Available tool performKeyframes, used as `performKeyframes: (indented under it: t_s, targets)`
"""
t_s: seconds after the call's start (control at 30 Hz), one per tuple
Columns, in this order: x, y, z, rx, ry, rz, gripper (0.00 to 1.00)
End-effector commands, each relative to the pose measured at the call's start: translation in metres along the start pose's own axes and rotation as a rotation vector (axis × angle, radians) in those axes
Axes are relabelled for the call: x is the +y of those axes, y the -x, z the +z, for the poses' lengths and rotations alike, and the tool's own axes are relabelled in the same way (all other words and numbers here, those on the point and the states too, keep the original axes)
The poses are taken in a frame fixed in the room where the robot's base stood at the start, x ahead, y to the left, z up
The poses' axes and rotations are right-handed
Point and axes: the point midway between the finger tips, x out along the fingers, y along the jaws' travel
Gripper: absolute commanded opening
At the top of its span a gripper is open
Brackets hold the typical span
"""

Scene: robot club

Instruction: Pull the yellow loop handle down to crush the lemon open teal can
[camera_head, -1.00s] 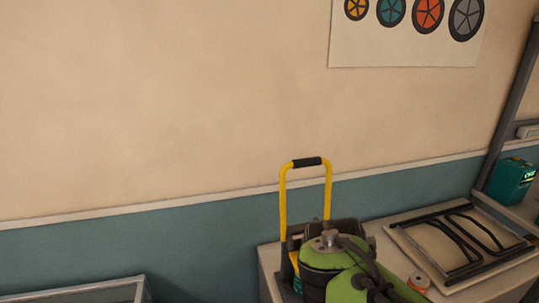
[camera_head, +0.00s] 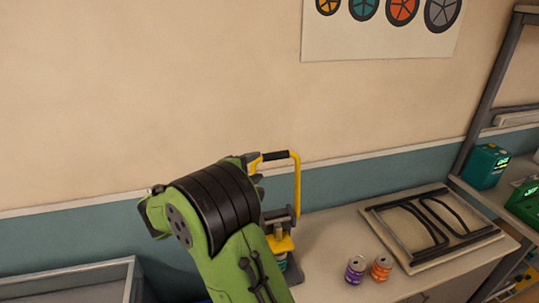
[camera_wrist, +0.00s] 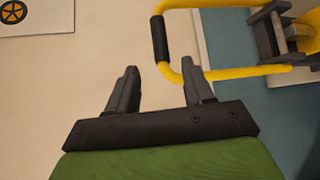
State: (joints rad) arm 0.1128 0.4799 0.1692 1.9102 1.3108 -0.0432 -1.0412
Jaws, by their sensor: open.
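The yellow loop handle (camera_head: 297,185) stands upright on the can crusher (camera_head: 281,243) at the bench's left end. Its black grip (camera_head: 276,155) forms the top bar. My green arm covers the handle's left side and part of the crusher. In the wrist view, my gripper (camera_wrist: 160,68) is open and empty. The black grip (camera_wrist: 160,38) shows just beyond the fingertips, near the gap between them, and the yellow loop (camera_wrist: 235,72) runs off to the right. I cannot tell whether a finger touches it.
A purple can (camera_head: 355,269) and an orange can (camera_head: 381,267) stand on the bench (camera_head: 332,245). A framed board with dark bars (camera_head: 432,226) lies behind them. A shelf rack with a teal box (camera_head: 485,166) is at right. A pale-rimmed bin (camera_head: 75,272) is at lower left.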

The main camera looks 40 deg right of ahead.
Motion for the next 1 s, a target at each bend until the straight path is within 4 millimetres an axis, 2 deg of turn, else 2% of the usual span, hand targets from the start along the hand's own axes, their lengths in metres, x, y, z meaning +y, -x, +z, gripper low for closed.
performKeyframes:
  t_s: [0.03, 0.2, 0.43, 0.6, 0.8, 1.0]
  targets:
    - [0.001, -0.014, 0.003, -0.008, -0.001, -0.003, 0.52]
    - [0.001, -0.057, 0.002, -0.005, -0.003, -0.004, 0.52]
    - [0.002, -0.102, 0.002, -0.002, -0.003, -0.002, 0.52]
    - [0.001, -0.113, 0.001, 0.001, -0.002, -0.002, 0.52]
    - [0.0, -0.113, 0.0, 0.001, -0.002, -0.001, 0.52]
    - [0.0, -0.113, 0.0, 0.001, -0.002, -0.002, 0.21]
